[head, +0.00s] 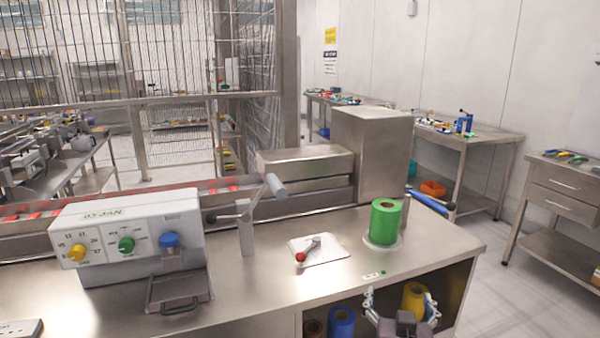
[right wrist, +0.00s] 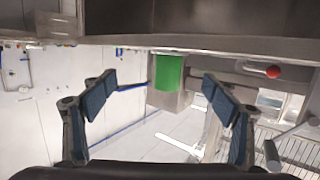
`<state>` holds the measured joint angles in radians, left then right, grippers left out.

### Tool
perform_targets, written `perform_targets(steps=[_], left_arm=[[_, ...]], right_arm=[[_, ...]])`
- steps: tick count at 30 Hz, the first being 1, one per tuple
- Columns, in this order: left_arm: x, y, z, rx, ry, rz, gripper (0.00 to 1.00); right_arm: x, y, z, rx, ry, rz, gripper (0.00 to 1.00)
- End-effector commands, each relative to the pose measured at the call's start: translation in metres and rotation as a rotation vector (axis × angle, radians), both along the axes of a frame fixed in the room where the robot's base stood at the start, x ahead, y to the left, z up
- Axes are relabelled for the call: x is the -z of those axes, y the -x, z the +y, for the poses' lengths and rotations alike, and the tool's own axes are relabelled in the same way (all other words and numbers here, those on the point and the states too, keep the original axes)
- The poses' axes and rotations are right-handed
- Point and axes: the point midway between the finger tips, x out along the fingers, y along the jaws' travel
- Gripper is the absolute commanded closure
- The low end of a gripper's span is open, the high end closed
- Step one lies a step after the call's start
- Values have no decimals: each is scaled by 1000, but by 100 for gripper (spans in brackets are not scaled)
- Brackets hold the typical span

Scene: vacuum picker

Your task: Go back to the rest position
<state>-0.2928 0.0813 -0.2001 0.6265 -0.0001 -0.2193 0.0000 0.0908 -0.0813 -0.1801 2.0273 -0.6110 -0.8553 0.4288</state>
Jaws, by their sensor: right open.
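My right gripper (head: 400,303) is at the bottom edge of the head view, in front of the steel counter (head: 255,285) and its open lower shelf. Its two fingers are spread apart with nothing between them. In the right wrist view the same gripper (right wrist: 160,97) shows both blue-padded fingers wide apart and empty. A green roll (right wrist: 168,72) shows beyond the fingers there, and the picture looks upside down. My left gripper is in neither view.
On the counter stand a white machine with coloured knobs (head: 130,240), a lever stand (head: 246,225), a white plate with a red-knobbed lever (head: 318,250) and the green roll (head: 385,221). Blue (head: 341,321) and yellow (head: 413,299) rolls sit underneath. Floor is clear at right.

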Motion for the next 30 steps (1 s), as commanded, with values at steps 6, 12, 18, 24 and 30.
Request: perform_targets(steps=[6, 12, 18, 24, 30], left_arm=[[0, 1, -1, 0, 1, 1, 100], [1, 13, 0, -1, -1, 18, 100], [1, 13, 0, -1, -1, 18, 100], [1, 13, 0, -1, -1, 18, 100], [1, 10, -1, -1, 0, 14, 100]], right_arm=[[66, 51, -11, -9, -15, 201, 20], [148, 145, -14, -72, -28, 509, 20], [197, 243, -4, -183, -38, 786, 20], [216, 320, 7, -290, -40, 980, 20], [241, 350, 13, -351, -43, 1079, 20]])
